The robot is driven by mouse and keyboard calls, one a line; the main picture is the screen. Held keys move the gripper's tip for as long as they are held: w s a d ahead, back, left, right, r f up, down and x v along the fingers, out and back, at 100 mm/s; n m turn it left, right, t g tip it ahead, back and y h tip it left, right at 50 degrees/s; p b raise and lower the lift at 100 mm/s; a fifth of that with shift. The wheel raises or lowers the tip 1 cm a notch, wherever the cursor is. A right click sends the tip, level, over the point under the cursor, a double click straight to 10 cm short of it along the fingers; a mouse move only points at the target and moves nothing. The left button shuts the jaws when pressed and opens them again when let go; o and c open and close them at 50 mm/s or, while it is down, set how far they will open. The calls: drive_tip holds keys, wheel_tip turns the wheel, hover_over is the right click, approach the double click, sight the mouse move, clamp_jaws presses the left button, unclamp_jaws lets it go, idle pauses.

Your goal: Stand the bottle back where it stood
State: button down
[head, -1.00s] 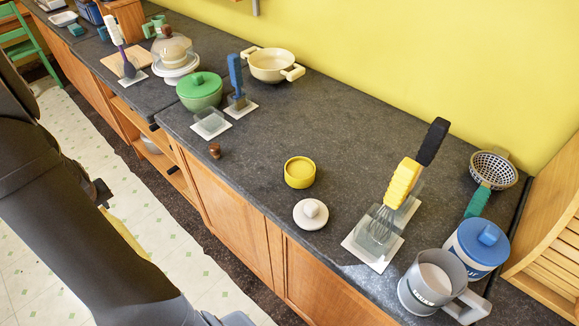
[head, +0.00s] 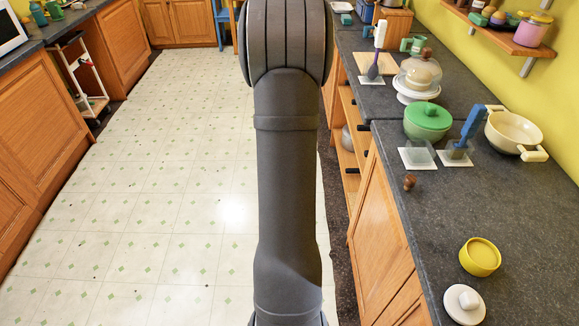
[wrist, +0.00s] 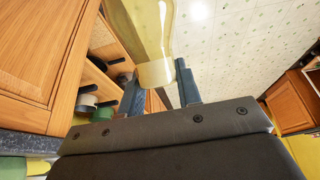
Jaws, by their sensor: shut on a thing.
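My gripper (wrist: 162,88) shows in the wrist view, its two dark blue fingers on either side of a pale yellow, see-through bottle (wrist: 155,72). It is shut on the bottle. The bottle runs up out of the top of that view, so its far end is cut off. Tiled floor and wooden cabinet fronts lie behind it. In the head view my arm fills the middle, and neither my gripper nor the bottle can be seen. I cannot tell which spot the bottle stood on.
The dark worktop (head: 450,225) runs along the right. It bears a yellow tub (head: 480,256), white lidded dish (head: 464,304), brown knob-like object (head: 409,182), green pot (head: 427,121), cream pan (head: 513,132) and glass-domed stand (head: 418,75). Between the tub and pot the worktop is mostly bare.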

wheel_tip(320, 180, up, 11)
drive_tip(key=w+d+m+t+h, duration=0.1)
drive_tip(key=w+m+h, duration=0.1)
drive_tip(key=w+m, duration=0.1)
drive_tip(key=s+d+r+t, duration=0.1)
drive_tip(key=d+r+t, duration=0.1)
drive_tip(key=d+r, duration=0.85)
drive_tip(key=s+d+r+t, duration=0.1)
drive_tip(key=d+r, duration=0.5)
drive_tip(key=d, duration=1)
drive_tip(key=s+d+r+t+h, duration=0.1)
drive_tip(key=s+d+r, duration=0.15)
drive_tip(key=d, duration=0.25)
drive_tip(key=s+d+r, duration=0.2)
drive_tip(key=s+d, duration=0.2)
drive_tip(key=d, duration=0.1)
drive_tip(key=s+d+t+h, duration=0.1)
drive_tip(key=s+d, duration=0.2)
drive_tip(key=s, duration=0.5)
drive_tip(key=s+d+m+t, duration=0.1)
drive_tip(key=s+d, duration=0.3)
drive_tip(key=s, duration=0.4)
drive_tip(key=shift+s+d+r+h, duration=0.25)
drive_tip(key=shift+r+h, duration=0.1)
drive_tip(key=shift+h, duration=0.05)
